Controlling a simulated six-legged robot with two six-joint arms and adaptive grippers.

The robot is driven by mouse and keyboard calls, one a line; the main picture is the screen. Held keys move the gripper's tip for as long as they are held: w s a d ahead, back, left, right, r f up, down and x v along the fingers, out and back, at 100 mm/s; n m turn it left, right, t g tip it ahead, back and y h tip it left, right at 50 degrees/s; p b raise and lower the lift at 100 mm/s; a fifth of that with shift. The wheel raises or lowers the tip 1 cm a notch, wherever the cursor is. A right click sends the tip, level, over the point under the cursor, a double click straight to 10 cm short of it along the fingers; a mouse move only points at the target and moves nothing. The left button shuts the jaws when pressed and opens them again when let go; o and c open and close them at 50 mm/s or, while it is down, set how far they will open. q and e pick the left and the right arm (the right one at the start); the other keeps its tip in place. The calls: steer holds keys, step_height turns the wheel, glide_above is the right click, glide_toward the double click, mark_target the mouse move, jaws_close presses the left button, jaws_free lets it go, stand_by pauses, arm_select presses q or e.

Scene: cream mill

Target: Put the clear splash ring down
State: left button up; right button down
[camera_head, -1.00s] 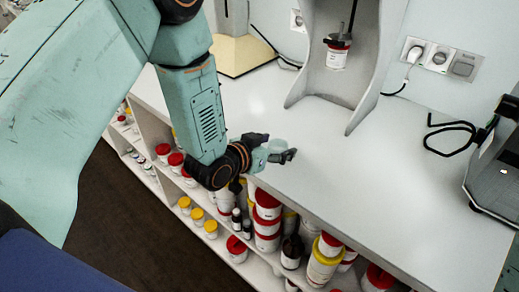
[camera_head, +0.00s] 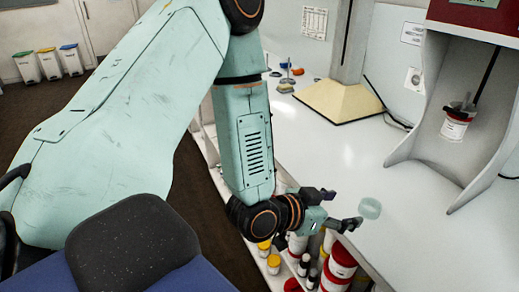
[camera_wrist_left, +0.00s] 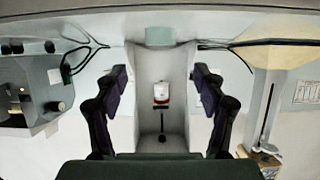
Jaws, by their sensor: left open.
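The clear splash ring (camera_head: 369,208) is a small, pale green, see-through ring. It stands on the white bench (camera_head: 400,240) near its front edge, just beyond my left fingertips and apart from them. My left gripper (camera_head: 340,208) is open and empty, with its two fingers spread at the bench's edge. In the left wrist view the ring (camera_wrist_left: 160,36) shows at top centre, ahead of the open left gripper (camera_wrist_left: 158,75). My right gripper is in neither view.
The grey mill stand (camera_head: 425,130) with a red-lidded white jar (camera_head: 454,128) stands behind the ring to the right. A cream-based stand (camera_head: 338,102) is further back. Tubs (camera_head: 341,262) fill the shelf below. The bench between is clear.

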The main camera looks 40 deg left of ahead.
arm_select(q)
steer(key=s+a+f+n+g+y, duration=0.1)
steer(key=s+f+n+g+y, duration=0.15)
steer(key=s+f+g, duration=0.9)
steer(key=s+a+f+n+y, duration=0.1)
steer(key=s+f, duration=0.4)
steer(key=s, duration=0.3)
steer(key=s+a+f+n+g+y, duration=0.1)
steer(key=s+f, duration=0.4)
steer(key=s, duration=0.4)
steer(key=shift+s, duration=0.3)
steer(key=shift+f, duration=0.15)
step_height(320, 180, down, 6)
steer(key=b, duration=0.6)
steer(key=shift+w, duration=0.1)
